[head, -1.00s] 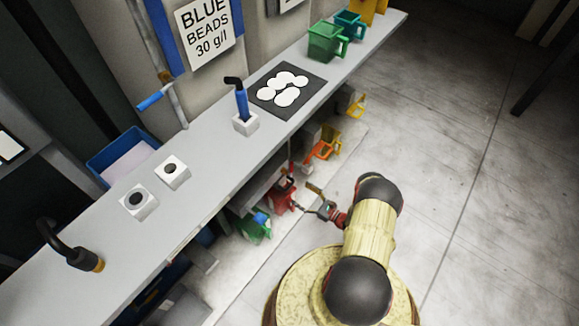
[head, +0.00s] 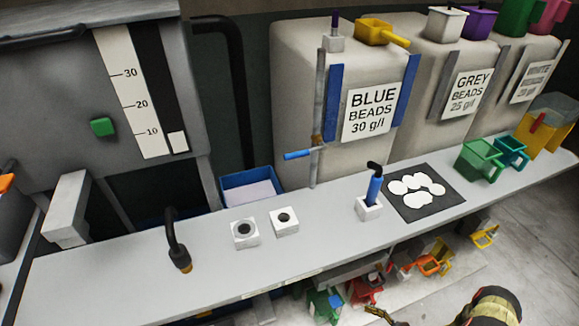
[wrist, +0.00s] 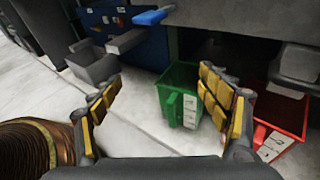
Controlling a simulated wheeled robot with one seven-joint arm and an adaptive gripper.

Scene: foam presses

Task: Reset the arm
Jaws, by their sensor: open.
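My gripper (wrist: 160,88) is open, with its two yellow-padded fingers spread wide and nothing between them. In the wrist view a green jug (wrist: 180,88) with a white label stands on the floor beyond the fingers, partly covered by the right one. A red jug (wrist: 284,122) stands to its right, beside the right finger. In the head view only a bit of my gripper (head: 378,314) shows at the bottom edge, below the counter's front and close to the red jug (head: 364,290). The green jug (head: 324,304) is left of it.
The grey counter (head: 110,275) runs across the head view. It carries two white blocks with holes, a blue-handled tool (head: 374,188) in a holder, a dark mat (head: 430,207) and several coloured jugs. Bead hoppers stand behind. A grey bin (wrist: 92,66) and blue cabinet (wrist: 140,45) are at left.

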